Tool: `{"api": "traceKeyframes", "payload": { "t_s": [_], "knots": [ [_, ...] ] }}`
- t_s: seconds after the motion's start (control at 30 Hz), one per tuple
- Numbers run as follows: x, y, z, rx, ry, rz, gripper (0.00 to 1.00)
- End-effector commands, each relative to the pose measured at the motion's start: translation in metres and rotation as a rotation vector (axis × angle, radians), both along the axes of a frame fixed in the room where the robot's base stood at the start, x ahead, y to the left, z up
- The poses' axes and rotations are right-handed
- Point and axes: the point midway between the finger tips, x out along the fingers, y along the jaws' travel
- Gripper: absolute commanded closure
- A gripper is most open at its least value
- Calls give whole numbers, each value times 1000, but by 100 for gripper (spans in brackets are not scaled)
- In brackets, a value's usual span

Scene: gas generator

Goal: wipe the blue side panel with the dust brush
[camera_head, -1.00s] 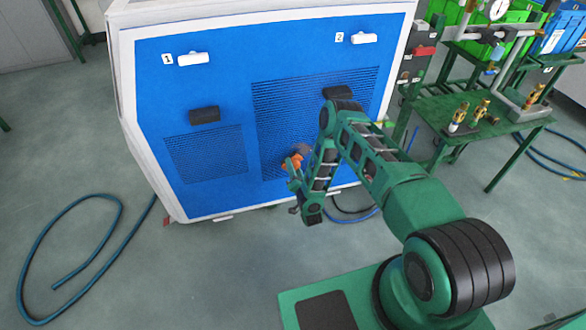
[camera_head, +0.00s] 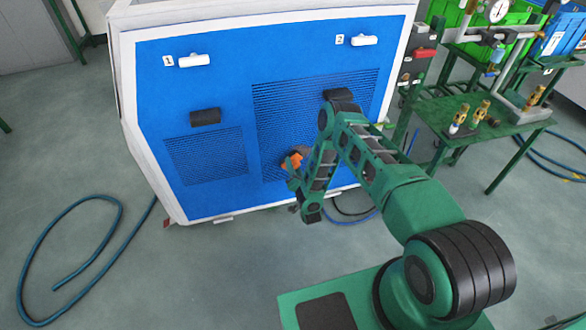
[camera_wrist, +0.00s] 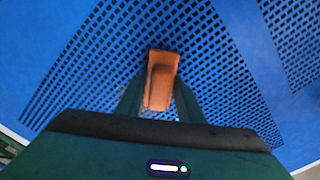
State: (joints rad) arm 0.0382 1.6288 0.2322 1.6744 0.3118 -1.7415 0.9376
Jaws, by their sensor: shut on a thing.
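The blue side panel (camera_head: 190,100) stands upright on the white-framed generator, with perforated grilles, two black handles and white labelled latches 1 and 2. My gripper (camera_wrist: 157,103) is shut on the dust brush (camera_wrist: 162,75), whose orange-brown handle shows between the fingers in the wrist view. The dust brush shows as a small orange patch in the head view (camera_head: 292,160), in front of the lower part of the large grille. The wrist view faces the grille closely. The bristles are hidden, so I cannot tell if they touch the panel.
A green metal table (camera_head: 470,125) with brass fittings and a gauge stands at the right. Green and blue crates (camera_head: 560,35) are behind it. A blue hose (camera_head: 75,200) lies coiled on the floor at the left. The floor before the panel's left part is clear.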

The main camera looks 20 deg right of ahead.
Motion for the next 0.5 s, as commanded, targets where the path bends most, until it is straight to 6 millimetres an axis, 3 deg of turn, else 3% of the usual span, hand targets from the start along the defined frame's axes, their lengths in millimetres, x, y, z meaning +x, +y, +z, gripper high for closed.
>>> {"api": "traceKeyframes", "payload": {
  "t_s": [0.27,0.5],
  "knots": [
    [4,0,0,0,-1,1,84],
    [3,-15,0,0,-1,1,84]
  ]
}}
